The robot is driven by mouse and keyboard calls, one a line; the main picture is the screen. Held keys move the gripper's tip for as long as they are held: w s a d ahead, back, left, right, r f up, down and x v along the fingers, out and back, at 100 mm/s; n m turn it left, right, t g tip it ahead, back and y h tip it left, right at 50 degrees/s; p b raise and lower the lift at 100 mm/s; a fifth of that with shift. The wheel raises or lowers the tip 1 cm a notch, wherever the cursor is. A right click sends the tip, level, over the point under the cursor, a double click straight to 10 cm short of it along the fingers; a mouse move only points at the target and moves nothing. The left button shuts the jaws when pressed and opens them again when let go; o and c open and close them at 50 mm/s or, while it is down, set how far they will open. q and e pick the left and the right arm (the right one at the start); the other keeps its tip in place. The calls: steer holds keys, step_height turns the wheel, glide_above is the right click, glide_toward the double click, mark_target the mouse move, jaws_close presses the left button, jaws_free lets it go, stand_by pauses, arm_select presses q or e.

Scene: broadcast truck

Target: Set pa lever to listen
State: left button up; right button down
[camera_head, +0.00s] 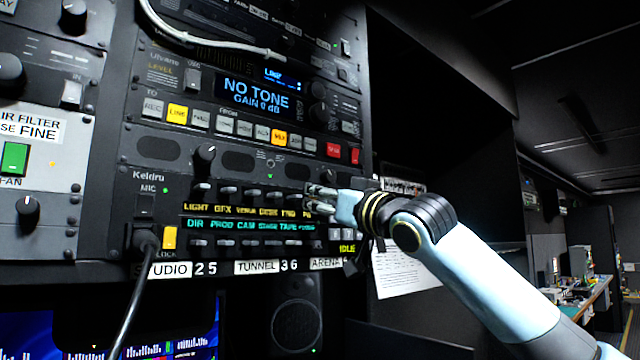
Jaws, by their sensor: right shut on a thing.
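The intercom panel marked Keldiru (155,190) sits in the rack at picture centre. It has a row of small levers over yellow labels: LIGHT, GFX, several more, and PA at the right end. The PA label (307,211) is partly covered by my right gripper (312,198). The gripper reaches in from the right, fingers pointing left, shut at the PA lever position. The lever itself is hidden between or behind the fingers, so its position cannot be told. My left gripper does not show.
A NO TONE audio unit (256,95) with lit buttons is above the panel. A black cable (135,290) hangs from the panel's lower left, and a white cable (210,42) loops above. A speaker (296,315) sits below. Dark open space lies to the right, with a cluttered desk (590,295) far back.

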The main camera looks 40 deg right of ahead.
arm_select(q)
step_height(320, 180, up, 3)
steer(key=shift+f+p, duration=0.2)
steer(key=shift+p, duration=0.4)
arm_select(e)
steer(key=g, duration=0.1)
steer(key=r+g, duration=0.1)
steer(key=g, duration=0.1)
steer(key=shift+w+r+h, duration=0.1)
steer(key=shift+r+h, duration=0.05)
steer(key=shift+h, duration=0.15)
steer(key=shift+g, duration=0.3)
steer(key=c, duration=1.6)
jaws_free()
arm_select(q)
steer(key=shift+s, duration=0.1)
